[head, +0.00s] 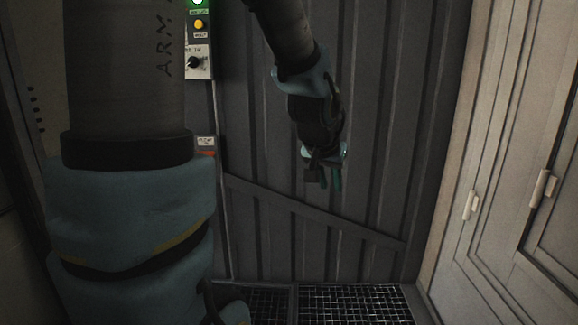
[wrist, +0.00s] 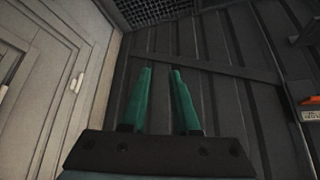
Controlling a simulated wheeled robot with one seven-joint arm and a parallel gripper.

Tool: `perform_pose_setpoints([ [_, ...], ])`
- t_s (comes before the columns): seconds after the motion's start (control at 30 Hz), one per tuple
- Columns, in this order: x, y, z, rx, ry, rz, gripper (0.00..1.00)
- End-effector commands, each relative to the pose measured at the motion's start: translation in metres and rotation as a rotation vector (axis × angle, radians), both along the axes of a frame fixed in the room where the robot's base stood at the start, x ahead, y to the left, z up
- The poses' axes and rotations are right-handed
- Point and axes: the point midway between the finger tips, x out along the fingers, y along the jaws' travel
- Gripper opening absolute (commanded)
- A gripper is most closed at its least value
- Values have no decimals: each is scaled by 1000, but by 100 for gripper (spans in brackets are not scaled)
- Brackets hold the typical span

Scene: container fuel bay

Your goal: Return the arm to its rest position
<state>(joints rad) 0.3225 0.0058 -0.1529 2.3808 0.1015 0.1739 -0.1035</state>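My gripper (head: 325,180) hangs at the end of my arm, pointing down in front of the dark ribbed wall (head: 260,130). In the wrist view my gripper (wrist: 161,70) shows two green fingers standing apart with nothing between them. The fingertips are nearer each other than the finger bases. The gripper touches nothing that I can see. My large grey and blue arm links fill the left of the head view and hide the wall behind them.
A control panel (head: 198,45) with a lit green light, a yellow button and a black knob is on the wall. Pale doors with handles (head: 540,188) stand at the right. A floor grating (head: 355,305) lies below. A diagonal bar (head: 310,212) crosses the wall.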

Motion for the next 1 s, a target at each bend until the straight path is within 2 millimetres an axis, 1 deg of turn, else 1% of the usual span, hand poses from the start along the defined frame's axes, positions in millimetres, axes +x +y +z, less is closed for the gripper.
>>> perform_pose_setpoints([
  [0.03,-6,30,-16,26,57,58,29],
  [0.1,-18,62,-33,55,130,123,29],
  [0.17,-29,87,-46,72,190,175,29],
  [0.2,-38,102,-54,83,230,206,29],
  [0.3,-62,135,-71,100,325,282,29],
  [0.37,-78,152,-79,106,383,326,29],
  [0.43,-98,170,-89,108,453,378,29],
  [0.47,-94,166,-71,109,442,366,29],
  [0.5,-93,165,-61,110,438,362,29],
  [0.67,-92,164,-28,110,436,361,29],
  [0.77,-92,164,-2,109,434,360,29],
  [1.0,-92,164,71,109,432,359,29],
])
